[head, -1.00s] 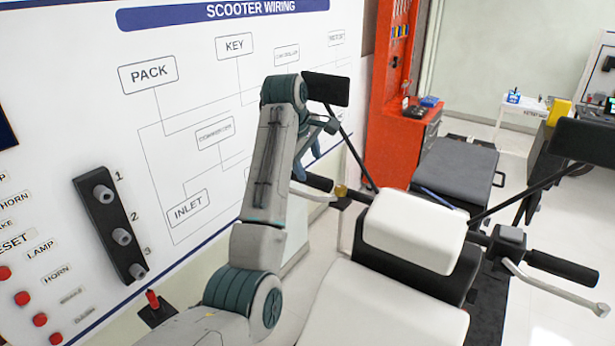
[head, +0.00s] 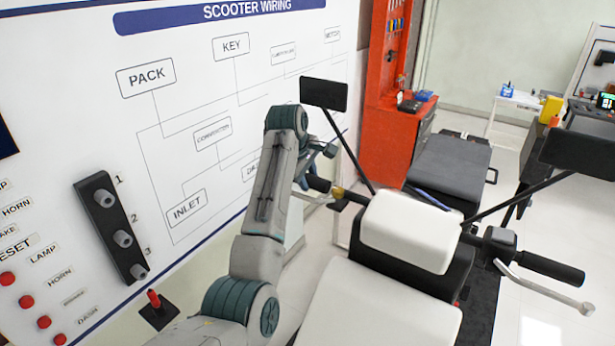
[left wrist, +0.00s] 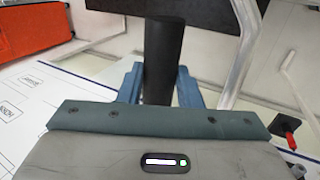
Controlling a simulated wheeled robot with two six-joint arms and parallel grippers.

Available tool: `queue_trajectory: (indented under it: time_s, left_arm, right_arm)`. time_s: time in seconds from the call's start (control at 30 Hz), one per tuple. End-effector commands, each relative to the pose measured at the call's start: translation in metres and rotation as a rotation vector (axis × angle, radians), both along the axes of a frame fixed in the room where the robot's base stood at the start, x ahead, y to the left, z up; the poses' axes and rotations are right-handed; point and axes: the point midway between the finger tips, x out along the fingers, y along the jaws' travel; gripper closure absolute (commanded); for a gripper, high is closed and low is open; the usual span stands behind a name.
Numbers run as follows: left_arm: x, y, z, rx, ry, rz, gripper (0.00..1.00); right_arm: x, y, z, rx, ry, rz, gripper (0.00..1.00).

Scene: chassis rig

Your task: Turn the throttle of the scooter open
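The scooter's left black handlebar grip (head: 320,184) has a yellow collar (head: 338,192) at its inner end. My left gripper (head: 308,180) is at this grip. In the left wrist view the black grip (left wrist: 161,60) runs between the two blue fingers of my left gripper (left wrist: 160,88). The fingers lie along both sides of it, with no clear gap. A silver lever (left wrist: 240,60) runs beside the grip. The right black handlebar grip (head: 550,268) has its own silver lever and stands free. My right gripper is in neither view.
A wiring board (head: 225,110) stands close on the left. A mirror (head: 324,94) rises behind my left gripper, and another mirror (head: 580,150) is at the right. The white scooter front (head: 405,232) lies right of my arm. A red lever (head: 154,299) is at lower left.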

Motion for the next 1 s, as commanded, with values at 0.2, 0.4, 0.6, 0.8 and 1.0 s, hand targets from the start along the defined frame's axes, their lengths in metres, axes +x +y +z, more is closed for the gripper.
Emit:
queue_trajectory:
  time_s: [0.2, 0.4, 0.6, 0.8, 1.0]
  left_arm:
    - [0.0015, -0.0010, 0.0009, 0.024, 0.031, -0.001, 0.91]
    - [0.0035, -0.0027, 0.0017, 0.099, 0.135, -0.002, 0.91]
    - [0.0054, -0.0043, 0.0024, 0.161, 0.220, -0.002, 0.91]
    - [0.0061, -0.0049, 0.0023, 0.203, 0.278, -0.002, 0.91]
    - [0.0056, -0.0046, 0.0021, 0.218, 0.300, 0.000, 0.91]
  right_arm:
    - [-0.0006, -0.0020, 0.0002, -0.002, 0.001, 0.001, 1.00]
    - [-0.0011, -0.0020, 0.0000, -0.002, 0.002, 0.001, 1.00]
    - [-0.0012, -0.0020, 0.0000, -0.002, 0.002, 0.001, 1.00]
    - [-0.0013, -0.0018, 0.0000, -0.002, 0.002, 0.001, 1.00]
    - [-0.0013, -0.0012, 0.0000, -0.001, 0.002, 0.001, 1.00]
